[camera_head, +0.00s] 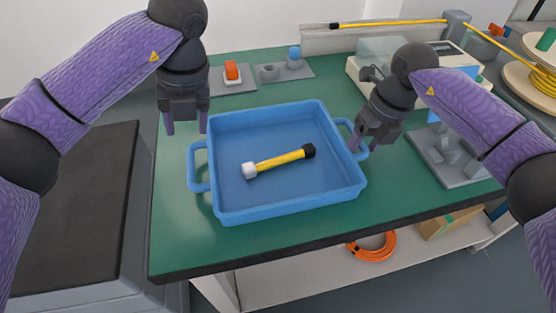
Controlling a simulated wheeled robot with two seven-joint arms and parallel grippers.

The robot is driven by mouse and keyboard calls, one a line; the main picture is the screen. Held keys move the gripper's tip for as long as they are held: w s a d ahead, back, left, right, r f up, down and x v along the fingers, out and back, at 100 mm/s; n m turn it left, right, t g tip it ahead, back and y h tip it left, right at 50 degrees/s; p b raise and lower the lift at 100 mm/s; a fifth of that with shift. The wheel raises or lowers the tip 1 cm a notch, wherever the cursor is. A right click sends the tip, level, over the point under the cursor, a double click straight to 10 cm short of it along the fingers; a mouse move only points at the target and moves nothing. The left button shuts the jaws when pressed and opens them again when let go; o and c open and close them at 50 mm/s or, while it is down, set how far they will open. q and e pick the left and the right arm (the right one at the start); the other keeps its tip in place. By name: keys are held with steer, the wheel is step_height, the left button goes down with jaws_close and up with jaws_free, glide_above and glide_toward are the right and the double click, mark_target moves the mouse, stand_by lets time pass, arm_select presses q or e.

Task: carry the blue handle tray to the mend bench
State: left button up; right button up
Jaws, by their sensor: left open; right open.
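The blue handle tray (285,204) sits on the green bench top, slightly turned, with a loop handle on its left side (198,166) and one on its right side. A yellow cable piece (280,160) with a white end and a black end lies inside it. My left gripper (187,127) is open, fingers pointing down, above and behind the left handle, with a visible gap to it. My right gripper (363,148) is open at the right handle, its fingertips close to the handle bar. I cannot tell whether they touch it.
Behind the tray are a grey holder with an orange part (232,72) and a grey fixture with a blue knob (294,58). A beige machine (440,60) and a grey block plate (455,158) stand right. An orange cable coil (372,246) lies on the lower shelf. Green bench (260,240) shows in front.

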steer(key=shift+r, duration=0.2)
arm_select(q)
steer(key=v, duration=0.3)
steer(key=shift+r, duration=0.4)
arm_select(e)
step_height(320, 180, up, 11)
steer(key=d, duration=0.2)
steer(key=shift+s+r, duration=0.2)
steer(key=shift+s+d, duration=0.1)
